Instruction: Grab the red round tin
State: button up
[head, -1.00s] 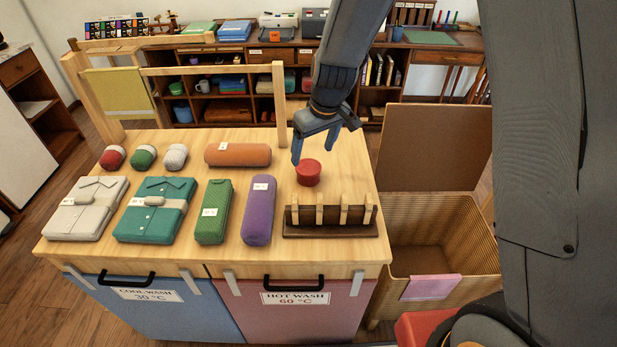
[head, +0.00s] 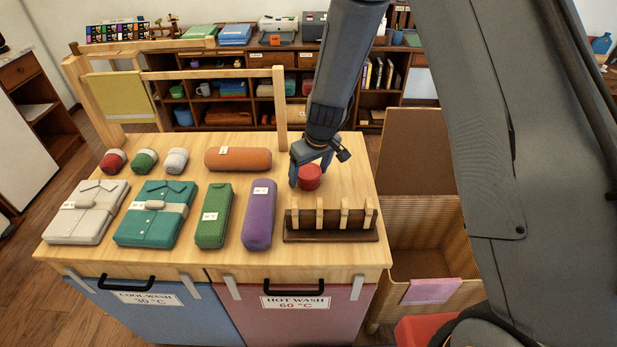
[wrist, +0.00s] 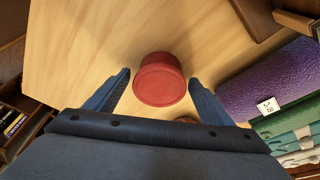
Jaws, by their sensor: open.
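The red round tin (head: 310,177) stands on the wooden table top (head: 355,165), behind the dark rack with wooden pegs. My gripper (head: 308,183) is open above the table, with its fingers low around the tin in the head view. In the wrist view the tin (wrist: 160,80) lies ahead of and between the two spread fingertips of my gripper (wrist: 160,84). Gaps show between the tin and both fingers, so nothing is held.
The peg rack (head: 331,224) stands just in front of the tin. A purple roll (head: 259,215) and an orange roll (head: 238,159) lie to the left. A wicker hamper (head: 430,240) with a raised lid stands right of the table. The table's right rear corner is bare.

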jog(key=shift+w+f, duration=0.15)
jog(key=shift+f, duration=0.2)
jog(key=c, duration=1)
jog(key=shift+r, duration=0.15)
